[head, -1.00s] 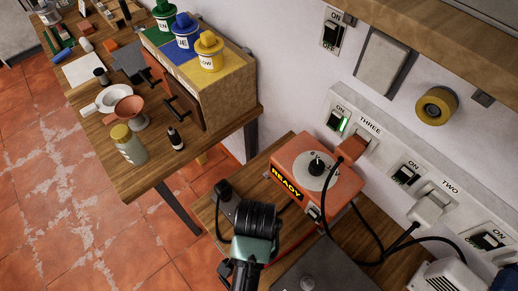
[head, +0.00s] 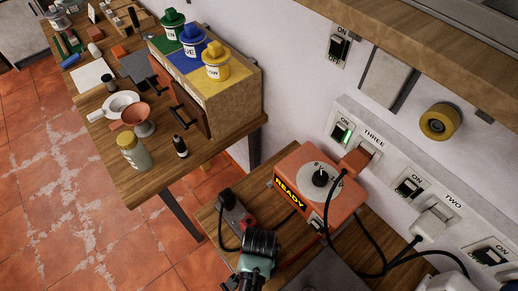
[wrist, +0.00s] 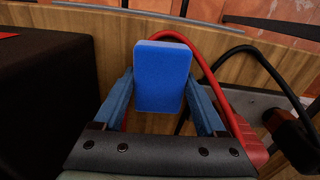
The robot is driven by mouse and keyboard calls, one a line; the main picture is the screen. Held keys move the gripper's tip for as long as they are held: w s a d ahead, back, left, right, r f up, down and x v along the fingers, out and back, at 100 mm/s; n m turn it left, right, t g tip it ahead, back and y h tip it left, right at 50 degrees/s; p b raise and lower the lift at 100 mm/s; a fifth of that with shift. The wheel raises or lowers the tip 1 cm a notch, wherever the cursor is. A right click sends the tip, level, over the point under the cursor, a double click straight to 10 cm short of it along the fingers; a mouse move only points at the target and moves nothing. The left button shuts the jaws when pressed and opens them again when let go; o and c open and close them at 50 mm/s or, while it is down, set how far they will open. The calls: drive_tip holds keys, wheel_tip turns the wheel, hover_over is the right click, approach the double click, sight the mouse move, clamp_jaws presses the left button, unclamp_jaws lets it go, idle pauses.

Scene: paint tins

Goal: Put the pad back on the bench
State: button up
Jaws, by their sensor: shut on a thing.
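A blue pad (wrist: 162,76), a flat rounded block, stands upright between the fingers of my gripper (wrist: 162,103) in the wrist view. My gripper is shut on it, one finger at each side. Bare wood of a bench (wrist: 117,65) shows behind the pad. I cannot tell whether the pad touches the wood. In the head view my arm reaches in from the bottom edge over the near wooden bench (head: 375,232); the pad and fingers are hidden there.
An orange box (head: 318,185) labelled READY stands on the near bench, with black cables to the wall sockets. A red cable (wrist: 213,83) and a black cable (wrist: 262,60) run right of the pad. A dark box (wrist: 45,95) is left. Another bench (head: 147,180) holds paint tins.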

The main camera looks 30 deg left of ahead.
drive_tip(key=shift+f, duration=0.15)
drive_tip(key=shift+f, duration=0.15)
drive_tip(key=o, duration=1.2)
drive_tip(key=shift+o, duration=0.2)
drive_tip(key=shift+f+b, duration=0.15)
drive_tip(key=shift+b, duration=0.45)
wheel_tip(320, 180, up, 13)
drive_tip(key=shift+d+b, duration=0.3)
